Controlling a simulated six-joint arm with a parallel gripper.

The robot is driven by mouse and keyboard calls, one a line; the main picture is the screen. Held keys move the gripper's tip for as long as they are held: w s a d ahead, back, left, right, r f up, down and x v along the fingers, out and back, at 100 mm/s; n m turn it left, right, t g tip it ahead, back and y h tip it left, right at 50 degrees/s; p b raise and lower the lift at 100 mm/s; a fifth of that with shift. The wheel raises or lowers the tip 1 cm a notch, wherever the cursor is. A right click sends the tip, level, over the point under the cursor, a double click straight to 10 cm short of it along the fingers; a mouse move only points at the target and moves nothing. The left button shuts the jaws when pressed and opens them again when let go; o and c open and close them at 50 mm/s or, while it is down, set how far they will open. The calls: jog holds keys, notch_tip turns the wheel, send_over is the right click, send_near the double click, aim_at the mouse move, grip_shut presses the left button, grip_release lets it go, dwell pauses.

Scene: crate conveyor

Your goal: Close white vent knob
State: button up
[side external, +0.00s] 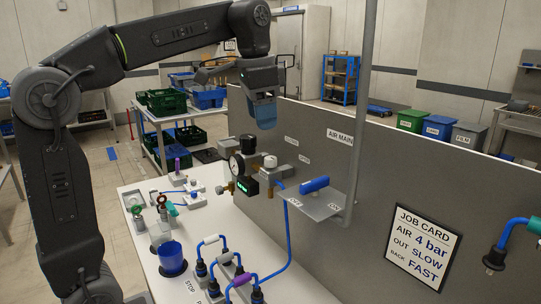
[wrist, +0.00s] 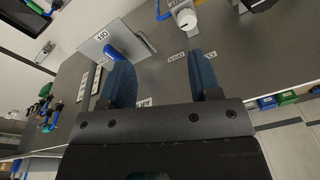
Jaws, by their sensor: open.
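The white vent knob (side external: 270,160) sits at the right end of the regulator assembly on the grey panel. It also shows at the top of the wrist view (wrist: 186,18), beyond my fingertips. My gripper (side external: 265,118) is above the regulator, clear of the knob, with its blue fingers pointing down. In the wrist view its two blue fingers (wrist: 164,78) are spread apart with nothing between them. The knob's turn position cannot be told.
A blue-handled valve (side external: 314,184) sits on a grey bracket beside a vertical pipe (side external: 361,100). A round gauge (side external: 237,164) and black regulator cap (side external: 247,144) are left of the knob. Hoses, fittings and a blue cup (side external: 171,258) occupy the white bench below.

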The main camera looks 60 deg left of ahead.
jog(key=m+g, duration=0.2)
send_near(271, 158)
notch_tip(271, 158, down, 9)
jog(key=shift+s+a+f, duration=0.15)
jog(key=shift+a+f, duration=0.05)
dwell(0.6)
jog(key=shift+c, duration=0.3)
jog(key=c, duration=0.9)
jog(key=shift+o, duration=0.2)
jog(key=shift+n, duration=0.3)
